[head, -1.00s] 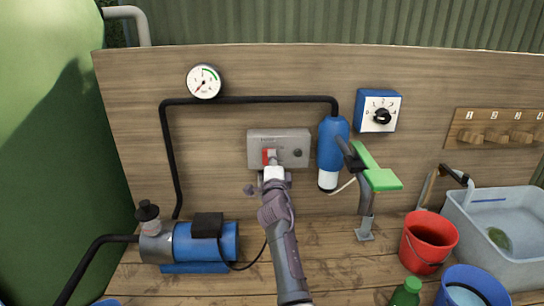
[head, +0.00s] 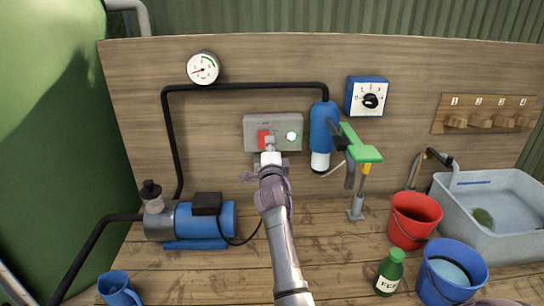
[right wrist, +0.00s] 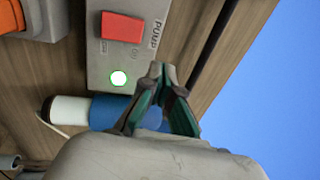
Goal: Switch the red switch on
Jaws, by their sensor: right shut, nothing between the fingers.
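The red switch (head: 263,139) sits on a grey box (head: 255,128) on the wooden back panel. It shows large in the right wrist view (right wrist: 121,27), beside the label PUMP. A round lamp (head: 291,136) on the box glows green-white, and it is lit in the wrist view too (right wrist: 118,78). My right gripper (head: 269,143) is at the box, just right of the switch in the head view. In the wrist view its fingertips (right wrist: 162,72) are together and empty, apart from the switch there. Contact with the box cannot be told. My left gripper is not in view.
A blue pump (head: 205,218) stands on the bench at left. A blue filter (head: 323,125) and green lever (head: 360,145) are right of the box. A red bucket (head: 414,219), blue bucket (head: 450,272), green bottle (head: 389,273) and basin (head: 492,205) fill the right.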

